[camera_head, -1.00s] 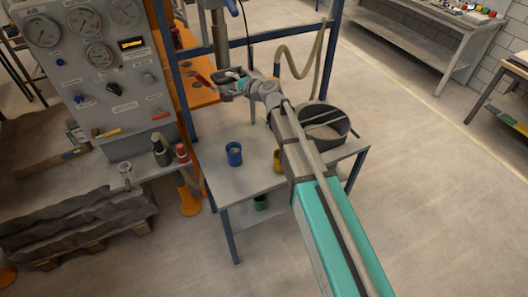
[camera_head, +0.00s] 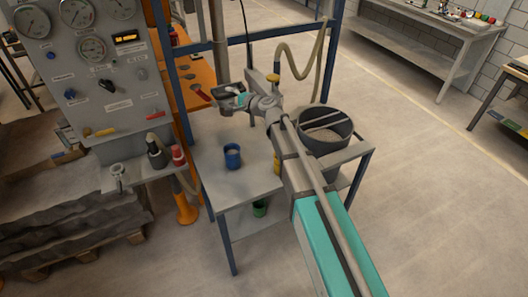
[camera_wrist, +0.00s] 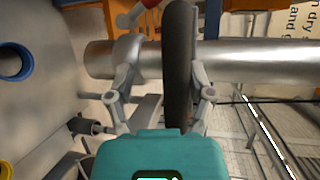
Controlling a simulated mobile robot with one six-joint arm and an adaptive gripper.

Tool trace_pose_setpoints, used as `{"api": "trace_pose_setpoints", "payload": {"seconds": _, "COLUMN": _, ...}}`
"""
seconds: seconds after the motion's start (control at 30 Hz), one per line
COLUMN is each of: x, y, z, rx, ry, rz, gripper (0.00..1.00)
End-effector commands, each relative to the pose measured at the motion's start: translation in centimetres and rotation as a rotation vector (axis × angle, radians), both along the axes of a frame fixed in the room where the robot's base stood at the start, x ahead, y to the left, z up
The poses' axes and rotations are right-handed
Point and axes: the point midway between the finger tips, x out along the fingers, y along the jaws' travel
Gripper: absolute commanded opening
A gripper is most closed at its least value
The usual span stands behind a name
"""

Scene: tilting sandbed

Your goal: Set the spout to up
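My gripper (camera_head: 226,97) is at the lower end of an upright metal pipe (camera_head: 217,28) above the grey table. In the wrist view my gripper (camera_wrist: 163,50) has its two fingers apart, on either side of a long dark piece (camera_wrist: 178,60). The right finger is close against this piece; a gap shows on the left. I cannot tell whether the dark piece is the spout. The silver pipe (camera_wrist: 250,60) runs sideways behind it. A red handle (camera_head: 201,94) shows just left of my gripper, and red also shows at the top of the wrist view.
A blue cup (camera_head: 232,157) stands on the grey table (camera_head: 225,188), left of my arm. A grey bucket (camera_head: 345,140) of sand is to the right, below a beige hose (camera_head: 318,58). A gauge panel (camera_head: 70,85) stands at left. Blue frame posts (camera_head: 174,90) flank the pipe.

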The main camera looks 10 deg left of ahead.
Motion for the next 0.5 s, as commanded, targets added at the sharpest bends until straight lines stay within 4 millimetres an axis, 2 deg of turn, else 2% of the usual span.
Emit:
{"api": "trace_pose_setpoints", "payload": {"seconds": 0.03, "x": -0.1, "y": 0.0, "z": -1.0, "rx": -0.001, "ry": 0.000, "rz": 0.001, "gripper": 0.65}}
{"api": "trace_pose_setpoints", "payload": {"seconds": 0.5, "x": -0.1, "y": 0.0, "z": -4.9, "rx": -0.001, "ry": 0.000, "rz": 0.001, "gripper": 0.65}}
